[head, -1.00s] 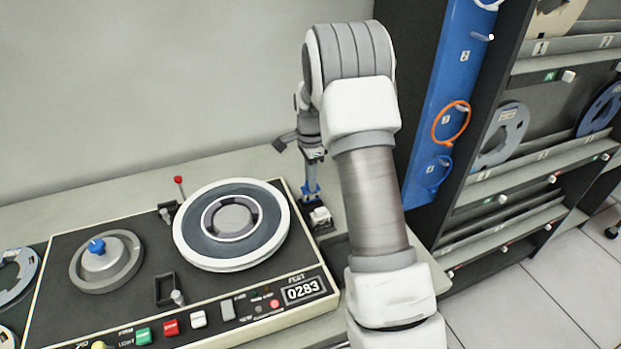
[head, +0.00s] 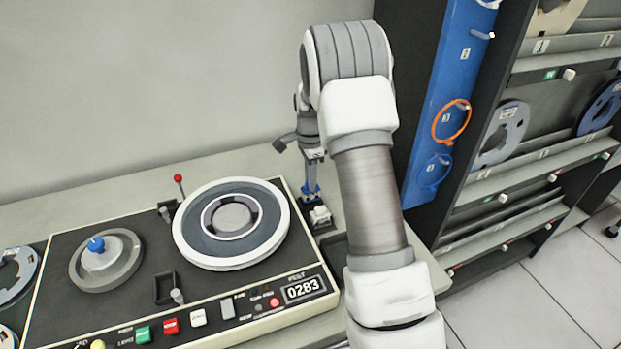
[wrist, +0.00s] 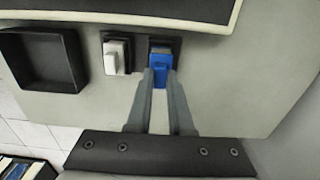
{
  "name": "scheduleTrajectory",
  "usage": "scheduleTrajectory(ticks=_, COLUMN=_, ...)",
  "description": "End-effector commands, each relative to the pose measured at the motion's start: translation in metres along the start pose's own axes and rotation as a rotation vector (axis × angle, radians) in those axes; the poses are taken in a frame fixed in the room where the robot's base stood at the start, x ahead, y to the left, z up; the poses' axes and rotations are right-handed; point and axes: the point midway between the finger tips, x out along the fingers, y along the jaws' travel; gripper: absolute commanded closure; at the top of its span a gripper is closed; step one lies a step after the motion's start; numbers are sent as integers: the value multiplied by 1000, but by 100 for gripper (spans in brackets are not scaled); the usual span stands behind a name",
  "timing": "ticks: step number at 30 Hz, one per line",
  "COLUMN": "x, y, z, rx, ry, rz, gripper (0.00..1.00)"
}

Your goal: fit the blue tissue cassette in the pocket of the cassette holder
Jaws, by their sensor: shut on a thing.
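The blue tissue cassette (wrist: 160,60) is between the tips of my gripper (wrist: 161,79) in the wrist view. My gripper is shut on it. The cassette is at the dark pocket of the cassette holder (wrist: 171,43); I cannot tell how deep it sits. A white cassette (wrist: 117,55) stands in the neighbouring dark pocket to the left. In the head view my gripper (head: 310,190) is small, beside the tape machine, with the white cassette (head: 320,213) just in front of it.
A black open tray (wrist: 43,58) lies left of the holder in the wrist view. The tape machine (head: 150,300) fills the left of the table (head: 50,210). A blue rack panel (head: 440,110) and dark shelves (head: 500,210) stand to the right.

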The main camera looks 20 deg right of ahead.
Motion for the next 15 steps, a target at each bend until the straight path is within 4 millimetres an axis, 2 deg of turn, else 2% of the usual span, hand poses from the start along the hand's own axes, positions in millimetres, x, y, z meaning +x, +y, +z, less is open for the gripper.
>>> scheduleTrajectory(ticks=15, x=13, y=0, z=0, rx=0, ry=0, rz=1, gripper=100)
